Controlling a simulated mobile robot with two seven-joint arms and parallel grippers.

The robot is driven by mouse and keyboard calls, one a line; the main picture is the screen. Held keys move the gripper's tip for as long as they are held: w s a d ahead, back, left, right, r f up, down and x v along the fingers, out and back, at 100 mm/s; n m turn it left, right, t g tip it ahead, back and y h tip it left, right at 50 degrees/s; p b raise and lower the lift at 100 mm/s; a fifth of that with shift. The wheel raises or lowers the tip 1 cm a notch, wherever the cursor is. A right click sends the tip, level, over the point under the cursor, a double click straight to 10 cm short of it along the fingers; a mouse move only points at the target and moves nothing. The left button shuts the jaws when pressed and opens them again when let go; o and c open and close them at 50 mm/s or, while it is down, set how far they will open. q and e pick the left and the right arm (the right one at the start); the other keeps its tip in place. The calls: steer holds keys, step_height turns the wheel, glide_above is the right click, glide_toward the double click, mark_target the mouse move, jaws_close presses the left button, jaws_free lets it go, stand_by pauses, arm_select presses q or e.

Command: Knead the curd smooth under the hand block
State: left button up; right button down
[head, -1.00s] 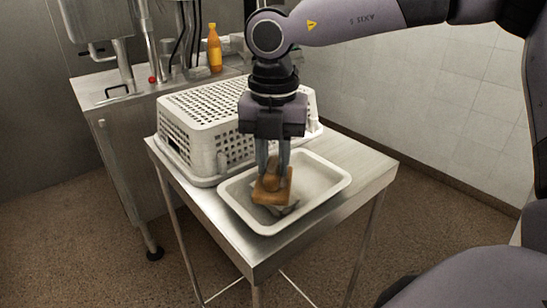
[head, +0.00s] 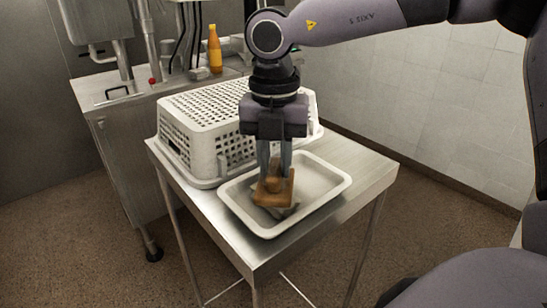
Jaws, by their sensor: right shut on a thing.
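The wooden hand block (head: 272,197) is a brown slab with a knob on top. My right gripper (head: 274,176) points straight down and is shut on the block's knob. My left gripper is not in view.
A white perforated basket (head: 192,128) lies upside down on the steel table (head: 362,178), just behind the tray. A steel counter (head: 125,112) at the back left holds an orange bottle (head: 214,50). The table's right side is clear.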

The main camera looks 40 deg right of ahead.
steer(key=shift+w+r+p, duration=0.1)
steer(key=shift+r+p, duration=1.4)
steer(key=shift+r, duration=1.85)
steer(key=shift+f, duration=0.1)
step_height(320, 180, down, 6)
steer(key=b, duration=0.5)
steer(key=shift+b, duration=0.35)
steer(key=shift+f+b, duration=0.35)
steer(key=shift+b, duration=0.2)
steer(key=shift+s+a+f+b, duration=0.1)
steer(key=shift+s+f+b, duration=0.1)
steer(key=shift+f+b, duration=0.1)
steer(key=shift+w+r+p, duration=0.15)
steer(key=shift+r+p, duration=2.35)
steer(key=shift+r, duration=1.25)
